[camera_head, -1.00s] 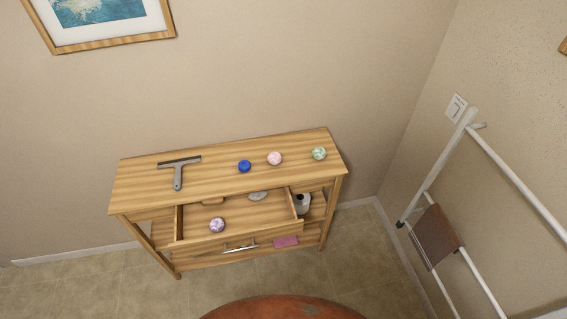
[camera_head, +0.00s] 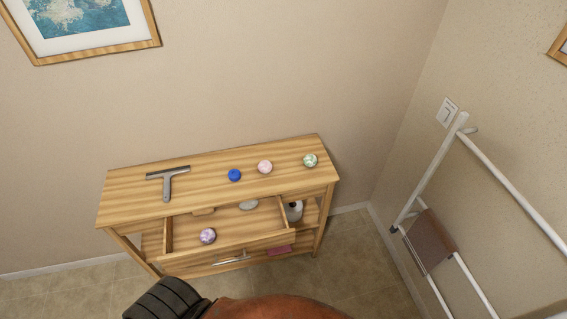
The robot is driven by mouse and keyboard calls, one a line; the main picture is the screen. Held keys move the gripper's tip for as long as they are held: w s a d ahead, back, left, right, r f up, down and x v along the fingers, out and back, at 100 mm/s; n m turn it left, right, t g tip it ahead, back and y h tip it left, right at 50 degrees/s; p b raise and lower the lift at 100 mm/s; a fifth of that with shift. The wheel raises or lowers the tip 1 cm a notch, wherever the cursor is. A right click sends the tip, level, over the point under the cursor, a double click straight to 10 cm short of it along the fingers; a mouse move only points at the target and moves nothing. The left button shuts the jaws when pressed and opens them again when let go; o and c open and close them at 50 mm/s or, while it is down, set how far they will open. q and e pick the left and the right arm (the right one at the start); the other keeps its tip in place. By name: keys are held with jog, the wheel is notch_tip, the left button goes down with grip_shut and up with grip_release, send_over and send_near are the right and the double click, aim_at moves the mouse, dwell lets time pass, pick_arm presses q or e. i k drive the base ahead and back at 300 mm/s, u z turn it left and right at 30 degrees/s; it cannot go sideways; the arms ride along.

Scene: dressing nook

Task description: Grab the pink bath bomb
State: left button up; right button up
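The pink bath bomb (camera_head: 265,167) is a small pale pink ball on top of the wooden cabinet (camera_head: 130,190), right of the middle. It stands between a dark blue round item (camera_head: 234,175) on its left and a green-and-white ball (camera_head: 310,160) on its right, apart from both. Nothing covers it. Neither of my grippers shows in the head view.
A grey squeegee (camera_head: 167,180) lies on the cabinet's left part. The open drawer (camera_head: 240,243) juts forward, holding a purple-white ball (camera_head: 208,236) and a pale oval item (camera_head: 248,205). A white towel rack (camera_head: 430,185) with a brown towel (camera_head: 430,240) stands at right.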

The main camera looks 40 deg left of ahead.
aim_at(265, 165)
jog(key=i, duration=0.9)
jog(key=u, duration=2.7)
